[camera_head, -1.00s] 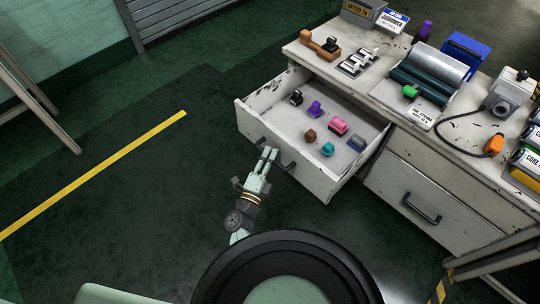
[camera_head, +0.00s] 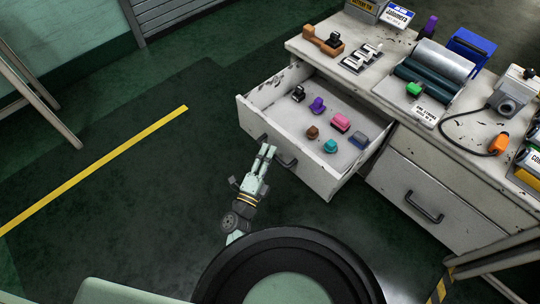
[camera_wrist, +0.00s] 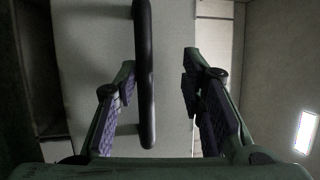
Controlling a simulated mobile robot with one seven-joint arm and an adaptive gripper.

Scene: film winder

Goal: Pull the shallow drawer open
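The shallow drawer (camera_head: 247,117) stands pulled well out of the white workbench, with several small items lying inside. Its dark bar handle (camera_head: 287,161) is on the front face, and my gripper (camera_head: 267,148) covers its middle in the head view. In the wrist view, the handle (camera_wrist: 145,70) runs between the two spread fingers of my gripper (camera_wrist: 160,70). It lies nearer the left finger, and a clear gap separates it from the right one. The fingers do not pinch the handle. I cannot tell whether one touches it.
A lower drawer with its own handle (camera_head: 424,206) is closed at the right. The bench top (camera_head: 395,90) holds a roller device (camera_head: 437,68), a blue bin (camera_head: 470,46) and a grey camera-like device (camera_head: 510,92). Green floor with a yellow line (camera_head: 100,168) is clear at the left.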

